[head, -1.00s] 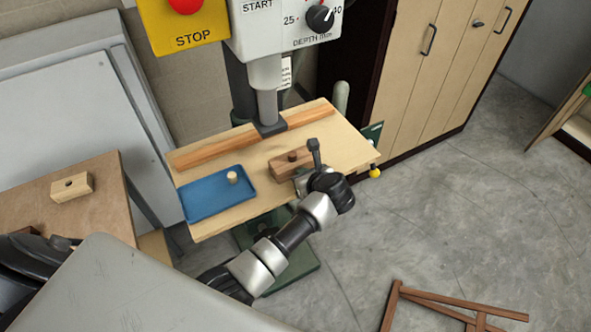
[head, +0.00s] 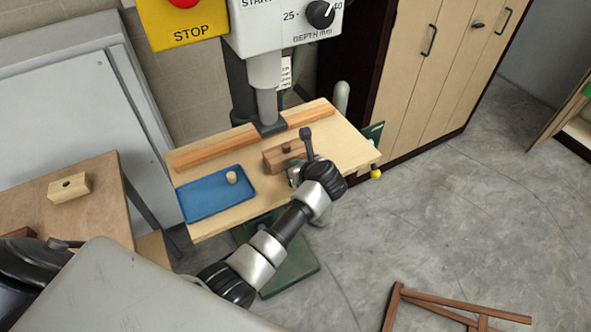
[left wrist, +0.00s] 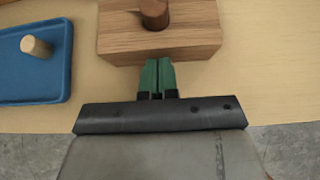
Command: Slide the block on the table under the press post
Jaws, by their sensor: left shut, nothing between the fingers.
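The wooden block (head: 272,163) with a dark peg on top lies on the pale press table (head: 345,150), in front of and a little right of the grey press post (head: 267,104). A gap shows between it and the post's foot. In the left wrist view the block (left wrist: 190,35) fills the top middle, its peg standing up. My left gripper (left wrist: 158,64) is shut and empty, its green fingertips together at the block's near face, apparently touching it. In the head view the left gripper (head: 296,172) is partly hidden by its own wrist. My right gripper is not in view.
A blue tray (head: 205,205) with a pale peg (head: 231,178) lies left of the block. A wooden fence strip (head: 215,148) runs along the back of the table. Another block with a hole (head: 69,188) sits on a side table. The table's right part is clear.

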